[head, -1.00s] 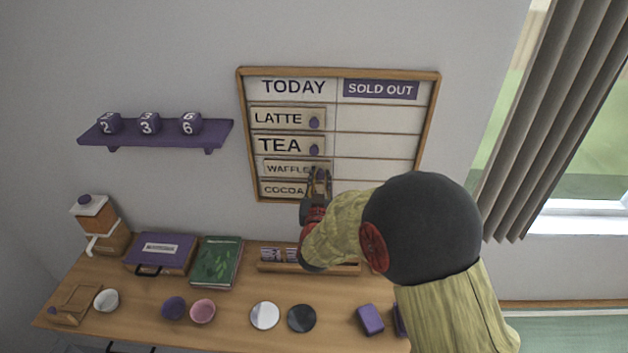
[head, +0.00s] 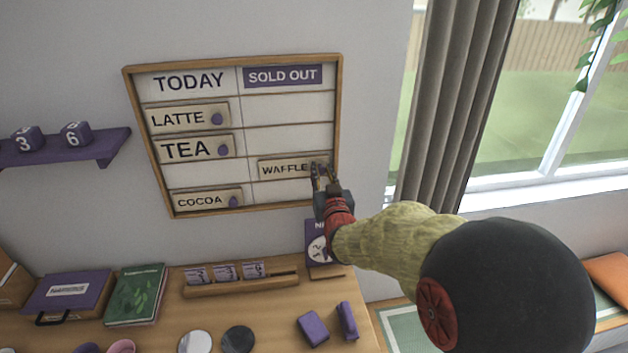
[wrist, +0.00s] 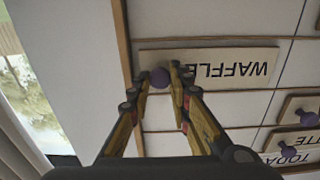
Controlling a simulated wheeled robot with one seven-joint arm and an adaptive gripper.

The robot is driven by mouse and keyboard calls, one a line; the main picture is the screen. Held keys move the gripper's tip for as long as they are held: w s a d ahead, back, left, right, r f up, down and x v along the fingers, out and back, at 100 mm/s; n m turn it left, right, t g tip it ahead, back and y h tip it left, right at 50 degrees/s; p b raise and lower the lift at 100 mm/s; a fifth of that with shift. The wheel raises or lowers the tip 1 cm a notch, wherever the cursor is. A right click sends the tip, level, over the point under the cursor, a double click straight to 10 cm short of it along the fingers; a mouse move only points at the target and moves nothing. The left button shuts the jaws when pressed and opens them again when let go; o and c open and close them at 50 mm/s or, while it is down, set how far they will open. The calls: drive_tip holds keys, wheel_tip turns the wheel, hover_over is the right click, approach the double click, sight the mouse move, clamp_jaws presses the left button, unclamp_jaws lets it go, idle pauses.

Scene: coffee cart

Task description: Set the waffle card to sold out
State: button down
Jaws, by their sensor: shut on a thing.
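The waffle card (head: 283,169) is in the third row of the right column of the menu board (head: 338,110), under the purple SOLD OUT header (head: 283,76). My gripper (head: 320,172) is at the card's right end, shut on its purple knob. In the wrist view the card (wrist: 222,66) appears upside down, with the knob (wrist: 159,78) between the two fingertips (wrist: 160,80). The fingers hide part of the lettering. The card looks level and flat against the board.
The latte (head: 180,118), tea (head: 186,150) and cocoa (head: 203,200) cards sit in the left column. A grey curtain (head: 455,100) hangs right of the board. Below are a wooden card holder (head: 240,285), a green book (head: 135,295) and purple blocks (head: 313,328) on the counter.

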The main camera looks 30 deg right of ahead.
drive_tip(key=shift+d, duration=0.2)
drive_tip(key=c, duration=1.6)
unclamp_jaws()
drive_tip(key=shift+s+d, duration=0.1)
drive_tip(key=shift+c, duration=0.2)
drive_tip(key=v, duration=1.2)
